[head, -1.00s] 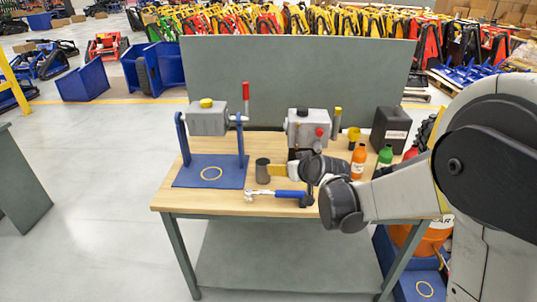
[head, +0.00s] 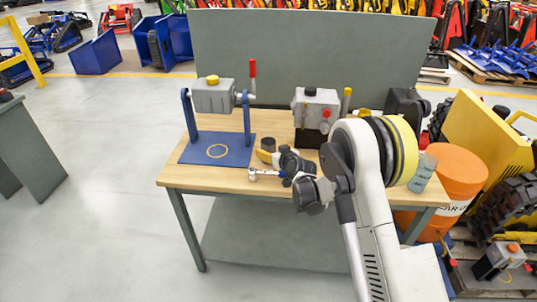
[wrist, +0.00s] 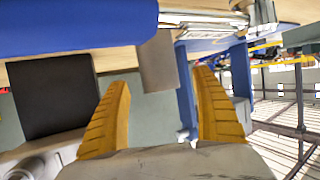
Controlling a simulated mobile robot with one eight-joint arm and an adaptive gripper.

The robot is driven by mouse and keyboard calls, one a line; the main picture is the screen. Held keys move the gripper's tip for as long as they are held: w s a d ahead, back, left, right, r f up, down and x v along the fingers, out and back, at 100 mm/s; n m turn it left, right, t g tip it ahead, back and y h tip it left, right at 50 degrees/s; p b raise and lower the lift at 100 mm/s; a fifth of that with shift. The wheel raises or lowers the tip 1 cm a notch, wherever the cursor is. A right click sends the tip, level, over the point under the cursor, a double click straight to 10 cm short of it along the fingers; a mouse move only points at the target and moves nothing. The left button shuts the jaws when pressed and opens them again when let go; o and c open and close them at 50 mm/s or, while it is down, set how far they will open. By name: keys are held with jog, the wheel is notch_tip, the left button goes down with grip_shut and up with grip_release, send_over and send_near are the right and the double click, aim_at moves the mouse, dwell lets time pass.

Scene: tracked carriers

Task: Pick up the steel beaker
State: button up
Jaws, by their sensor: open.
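The steel beaker (head: 268,144) is a small dull grey cylinder on the wooden bench, right of the blue stand's base plate. In the wrist view the grey body (wrist: 158,63) between and just beyond the fingertips looks like the beaker. My gripper (wrist: 162,78) has two yellow ribbed fingers, spread apart with a gap between them. In the head view my gripper (head: 265,156) is low over the bench at the beaker, partly covering it. Whether a finger touches it cannot be told.
A ratchet wrench (head: 264,173) lies near the bench's front edge; its blue handle (wrist: 70,28) crosses the wrist view. A blue stand (head: 184,155) holds a grey box at left. A grey machine (head: 316,104) with a dark base stands behind.

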jog(key=b+x, duration=0.1)
jog(key=x, duration=0.3)
jog(key=shift+w+a+f+b, duration=0.1)
jog(key=shift+w+b, duration=0.25)
jog(key=shift+b, duration=0.05)
jog(key=c, duration=1.3)
